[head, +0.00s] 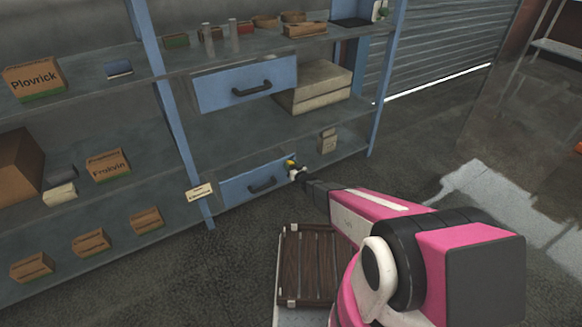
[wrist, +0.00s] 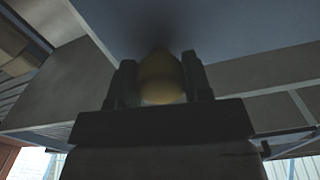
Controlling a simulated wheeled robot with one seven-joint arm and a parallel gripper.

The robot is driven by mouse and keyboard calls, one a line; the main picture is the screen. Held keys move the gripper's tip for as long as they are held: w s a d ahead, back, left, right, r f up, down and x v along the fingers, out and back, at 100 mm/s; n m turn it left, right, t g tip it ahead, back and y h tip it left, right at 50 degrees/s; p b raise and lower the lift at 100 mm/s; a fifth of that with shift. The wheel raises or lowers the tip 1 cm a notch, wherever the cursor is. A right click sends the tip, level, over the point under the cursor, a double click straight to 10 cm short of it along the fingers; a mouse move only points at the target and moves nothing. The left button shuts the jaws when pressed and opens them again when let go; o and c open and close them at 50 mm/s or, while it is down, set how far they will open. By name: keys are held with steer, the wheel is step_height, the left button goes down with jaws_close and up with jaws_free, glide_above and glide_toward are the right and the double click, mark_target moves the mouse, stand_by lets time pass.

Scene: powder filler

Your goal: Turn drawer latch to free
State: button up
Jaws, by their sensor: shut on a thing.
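A small yellow latch (head: 290,162) shows at the drawer's upper right corner. My gripper (head: 297,171) is at that corner, on the latch. In the wrist view, my gripper (wrist: 162,85) has its two dark fingers on either side of the rounded yellow latch (wrist: 162,80), shut on it. The fingers and the dark area above hide the latch's base, and its turn angle cannot be told.
An upper blue drawer (head: 245,84) hangs above. Labelled boxes, such as the Frakvin box (head: 107,165), stand on the shelves at left. A small tan carton (head: 327,141) stands right of the latch. A slatted dark crate (head: 310,265) is on the floor below my arm.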

steer(key=m, duration=0.3)
steer(key=shift+m, duration=2.1)
steer(key=o, duration=0.9)
steer(key=shift+s, duration=0.1)
